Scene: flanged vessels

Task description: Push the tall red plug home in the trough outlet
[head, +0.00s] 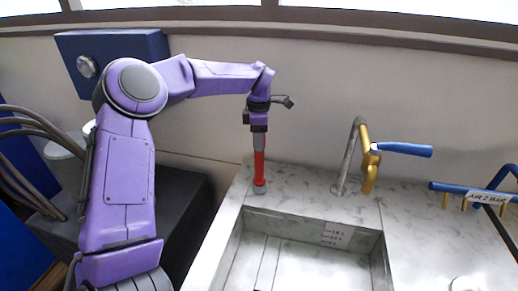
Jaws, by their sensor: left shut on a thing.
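The tall red plug (259,168) stands upright, its lower end at a small grey collar (259,189) on the pale marbled worktop, by the back left corner of the trough. My left gripper (259,148) comes down from above and is shut on the plug's top end. The trough (237,237) is a pale rectangular basin sunk in the worktop. Whether the collar belongs to the plug or to the worktop is too small to tell. The trough outlet cannot be made out. My right gripper is not in view.
A curved tap (349,158) with a brass body and blue lever (405,149) stands behind the trough. A blue labelled bar (472,192) on brass posts is at the right. A blue wall box (118,48) is behind my left arm. Dark hoses (30,130) hang at the left.

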